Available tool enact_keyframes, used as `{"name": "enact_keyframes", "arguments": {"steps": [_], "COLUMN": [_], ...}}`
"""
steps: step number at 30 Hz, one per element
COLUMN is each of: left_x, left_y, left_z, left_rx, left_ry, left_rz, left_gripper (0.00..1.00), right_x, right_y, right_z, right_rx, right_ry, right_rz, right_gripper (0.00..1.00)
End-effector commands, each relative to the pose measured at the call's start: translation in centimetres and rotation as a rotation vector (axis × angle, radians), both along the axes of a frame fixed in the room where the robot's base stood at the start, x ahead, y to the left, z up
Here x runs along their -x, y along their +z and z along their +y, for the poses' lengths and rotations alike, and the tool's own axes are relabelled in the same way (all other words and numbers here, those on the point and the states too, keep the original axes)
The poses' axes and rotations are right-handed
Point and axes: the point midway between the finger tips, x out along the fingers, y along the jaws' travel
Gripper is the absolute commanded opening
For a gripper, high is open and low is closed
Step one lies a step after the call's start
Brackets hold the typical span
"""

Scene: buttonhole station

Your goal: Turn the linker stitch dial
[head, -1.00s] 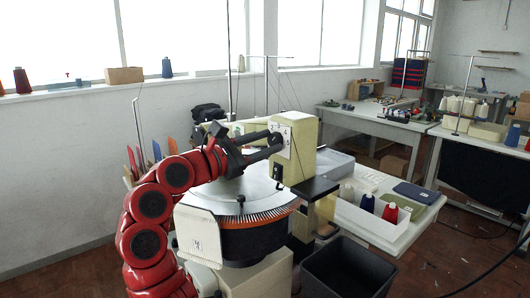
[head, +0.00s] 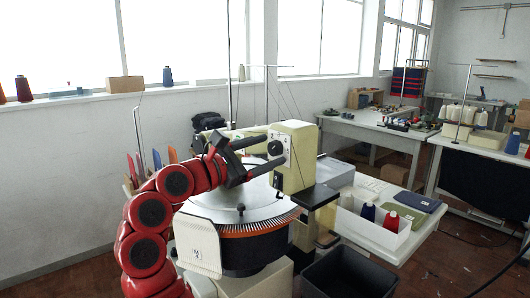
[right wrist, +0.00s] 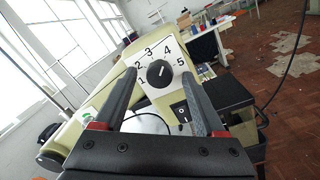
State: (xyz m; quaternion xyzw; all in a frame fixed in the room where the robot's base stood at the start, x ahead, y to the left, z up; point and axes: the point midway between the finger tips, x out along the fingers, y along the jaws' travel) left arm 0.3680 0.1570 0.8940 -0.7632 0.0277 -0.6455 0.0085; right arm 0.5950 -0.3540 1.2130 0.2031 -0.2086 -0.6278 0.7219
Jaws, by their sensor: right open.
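The stitch dial (head: 276,147) is a round black knob on a white plate numbered 1 to 5, on the cream linker head (head: 301,150). In the right wrist view the dial (right wrist: 159,73) sits in the middle, and its pale mark seems to point up and right, near the 4. My right gripper (head: 275,149) is open, with one finger on each side of the dial. In the right wrist view both fingers of the right gripper (right wrist: 159,74) show gaps to the knob; how far they reach along it I cannot tell. My left gripper is not in view.
The linker's round needle plate (head: 235,205) lies below my gripper. A black bin (head: 348,275) stands in front, and a white box of yarn cones (head: 370,232) on the table at right.

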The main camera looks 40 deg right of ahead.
Motion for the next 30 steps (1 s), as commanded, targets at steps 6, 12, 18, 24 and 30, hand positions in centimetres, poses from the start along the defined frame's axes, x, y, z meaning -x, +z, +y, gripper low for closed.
{"name": "enact_keyframes", "arguments": {"steps": [6,12,18,24,30], "left_x": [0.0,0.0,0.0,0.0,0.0], "left_y": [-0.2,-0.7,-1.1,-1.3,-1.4], "left_z": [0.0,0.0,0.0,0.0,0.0], "left_rx": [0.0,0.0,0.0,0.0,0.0], "left_ry": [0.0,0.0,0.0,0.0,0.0], "left_rz": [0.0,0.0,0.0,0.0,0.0], "left_gripper": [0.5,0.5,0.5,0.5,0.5], "right_x": [0.1,0.6,1.4,1.9,2.2], "right_y": [-0.1,-0.4,-0.6,-0.7,-0.8], "right_z": [1.7,6.5,11.8,15.6,17.2], "right_rx": [0.002,0.002,0.005,0.003,-0.001], "right_ry": [0.004,0.007,0.004,0.004,0.001], "right_rz": [0.001,0.003,0.004,0.0,0.0], "right_gripper": [0.72,0.72,0.72,0.72,0.72]}}
